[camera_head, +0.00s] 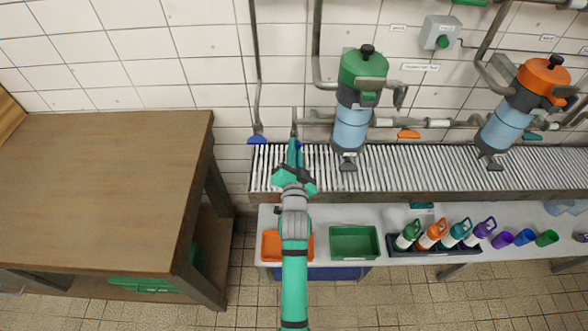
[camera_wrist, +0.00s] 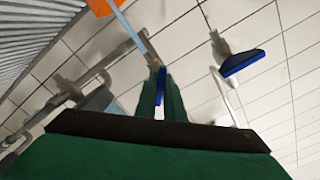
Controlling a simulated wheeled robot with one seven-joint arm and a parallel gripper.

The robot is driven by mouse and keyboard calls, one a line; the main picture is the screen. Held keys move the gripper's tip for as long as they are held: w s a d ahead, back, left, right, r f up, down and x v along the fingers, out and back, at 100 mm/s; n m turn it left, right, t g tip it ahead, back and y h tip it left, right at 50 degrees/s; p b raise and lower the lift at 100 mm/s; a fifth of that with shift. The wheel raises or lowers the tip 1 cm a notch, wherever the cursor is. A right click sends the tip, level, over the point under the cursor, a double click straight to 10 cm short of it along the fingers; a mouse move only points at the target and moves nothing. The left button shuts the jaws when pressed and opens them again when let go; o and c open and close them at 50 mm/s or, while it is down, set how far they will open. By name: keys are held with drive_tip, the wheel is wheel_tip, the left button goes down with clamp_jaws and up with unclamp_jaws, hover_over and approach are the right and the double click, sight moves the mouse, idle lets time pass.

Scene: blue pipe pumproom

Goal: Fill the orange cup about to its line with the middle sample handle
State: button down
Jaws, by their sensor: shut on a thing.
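My gripper (camera_head: 294,158) is at the wall pipes above the grating, left of the green-topped pump. In the wrist view its green fingers (camera_wrist: 161,100) are shut on a blue handle (camera_wrist: 160,79). This seems to be the sample handle; its label is not readable. An orange thing (camera_wrist: 100,6), probably the orange cup, is cut off by the top edge of the wrist view, near the grating. A light-blue streak (camera_wrist: 130,27), which looks like water, runs from the pipe towards it. The cup's line and level cannot be seen. In the head view my arm hides the cup.
Another blue handle (camera_head: 257,139) hangs to the left. The green-topped pump (camera_head: 359,95) and orange-topped pump (camera_head: 525,100) stand along the grating (camera_head: 430,170). Below are an orange tray (camera_head: 271,247), a green tray (camera_head: 354,254) and a bottle rack (camera_head: 398,252). A wooden table (camera_head: 105,180) is left.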

drive_tip(key=m, duration=0.5)
drive_tip(key=shift+f, duration=0.1)
idle(7.4)
